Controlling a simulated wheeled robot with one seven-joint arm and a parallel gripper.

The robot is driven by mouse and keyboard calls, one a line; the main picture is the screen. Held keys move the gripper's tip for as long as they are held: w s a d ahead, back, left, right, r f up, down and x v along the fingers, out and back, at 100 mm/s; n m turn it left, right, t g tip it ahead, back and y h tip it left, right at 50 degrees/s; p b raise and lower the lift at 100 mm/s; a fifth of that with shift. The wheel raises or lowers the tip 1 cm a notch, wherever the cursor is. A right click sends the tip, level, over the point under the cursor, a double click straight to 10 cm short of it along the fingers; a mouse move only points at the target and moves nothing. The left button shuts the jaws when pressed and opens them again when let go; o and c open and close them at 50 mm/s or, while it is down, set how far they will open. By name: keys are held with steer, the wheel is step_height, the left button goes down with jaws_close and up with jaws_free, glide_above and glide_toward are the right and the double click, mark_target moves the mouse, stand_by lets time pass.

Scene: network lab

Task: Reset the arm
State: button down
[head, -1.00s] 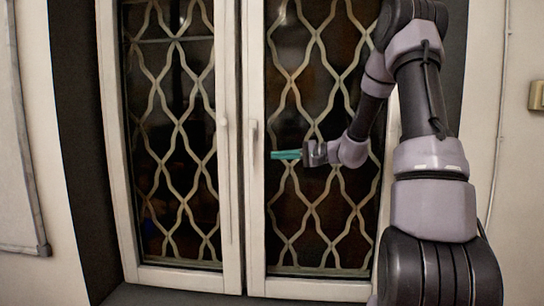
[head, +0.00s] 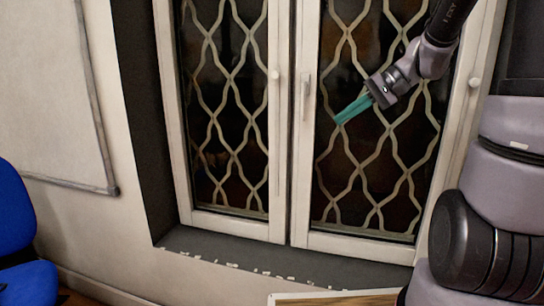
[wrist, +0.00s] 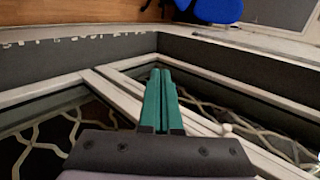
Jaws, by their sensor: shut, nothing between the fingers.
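My gripper (head: 354,109) is in the upper right of the head view, in front of the right window pane. Its teal fingers point down and to the left. In the wrist view my gripper (wrist: 161,76) shows its two teal fingers side by side, shut with nothing between them. My arm comes in from the right edge of the head view and is partly cut off at the top.
A white-framed window (head: 297,150) with a lattice is behind my gripper, above a dark sill (head: 215,255) with a chipped edge. A blue chair (head: 18,225) stands at the left. A whiteboard (head: 55,100) hangs on the left wall. A wooden-edged surface (head: 335,298) shows at the bottom.

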steer(key=s+d+r+t+h, duration=0.2)
steer(key=s+h, duration=0.2)
steer(key=s, duration=0.3)
steer(key=s+d+r+t+h, duration=0.2)
steer(key=s+r+h, duration=0.1)
steer(key=s, duration=0.4)
steer(key=shift+d+m+h, duration=0.4)
